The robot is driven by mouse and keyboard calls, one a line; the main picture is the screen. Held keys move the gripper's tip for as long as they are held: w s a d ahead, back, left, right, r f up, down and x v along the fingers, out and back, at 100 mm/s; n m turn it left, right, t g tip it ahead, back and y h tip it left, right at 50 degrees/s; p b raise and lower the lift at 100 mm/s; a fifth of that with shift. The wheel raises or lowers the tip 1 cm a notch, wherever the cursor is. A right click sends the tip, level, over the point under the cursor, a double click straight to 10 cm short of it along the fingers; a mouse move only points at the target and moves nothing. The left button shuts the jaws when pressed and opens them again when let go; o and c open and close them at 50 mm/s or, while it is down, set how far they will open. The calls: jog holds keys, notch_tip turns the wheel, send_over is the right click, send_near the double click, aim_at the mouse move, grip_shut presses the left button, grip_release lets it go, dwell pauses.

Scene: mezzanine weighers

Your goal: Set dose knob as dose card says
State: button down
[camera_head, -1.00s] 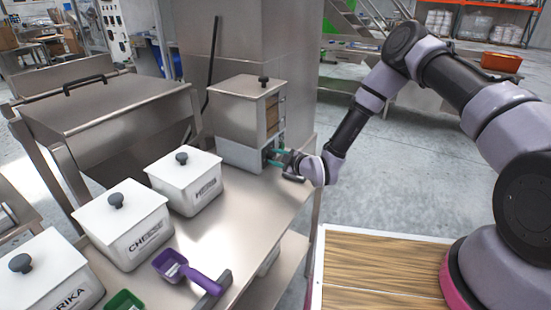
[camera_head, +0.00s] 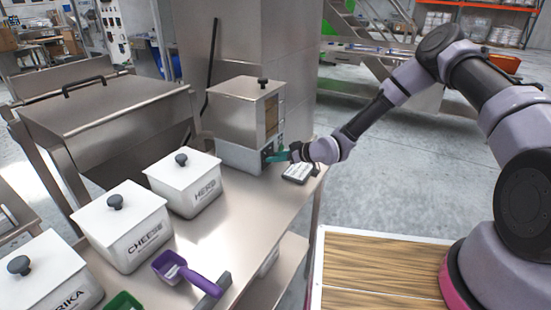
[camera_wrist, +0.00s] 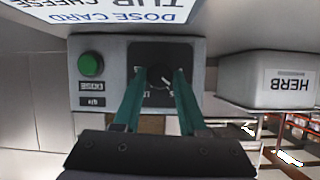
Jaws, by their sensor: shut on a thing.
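The dose knob (camera_wrist: 160,77) is dark and round, on a black plate on the dispenser's grey front panel. A pale mark shows on it, but its setting cannot be read. Plate lettering is partly hidden by my fingers. My gripper (camera_wrist: 160,82) has teal fingers shut on the knob, one on either side. In the head view my gripper (camera_head: 270,156) meets the lower front of the metal dispenser (camera_head: 240,118). The dose card (camera_wrist: 105,12) shows upside down at the top of the wrist view; "DOSE CARD" and "TUB CHEESE" can be read, the rest is cut off.
A green button (camera_wrist: 91,64) sits beside the knob plate. White lidded tubs HERB (camera_head: 184,183), CHEESE (camera_head: 122,228) and a paprika one (camera_head: 45,275) line the steel table. A purple scoop (camera_head: 187,272) lies in front.

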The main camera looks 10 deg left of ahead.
jog(key=shift+w+d+f+m+g+y, duration=0.1)
jog(key=shift+m+g+y, duration=0.05)
jog(key=shift+m+g, duration=0.3)
jog(key=shift+w+m+g+y, duration=0.15)
jog(key=shift+m+g, duration=0.1)
jog(key=shift+m, duration=0.3)
jog(key=shift+s, duration=0.1)
jog(key=shift+c, duration=2.3)
grip_release()
jog(key=v, duration=1)
jog(key=shift+d, duration=0.35)
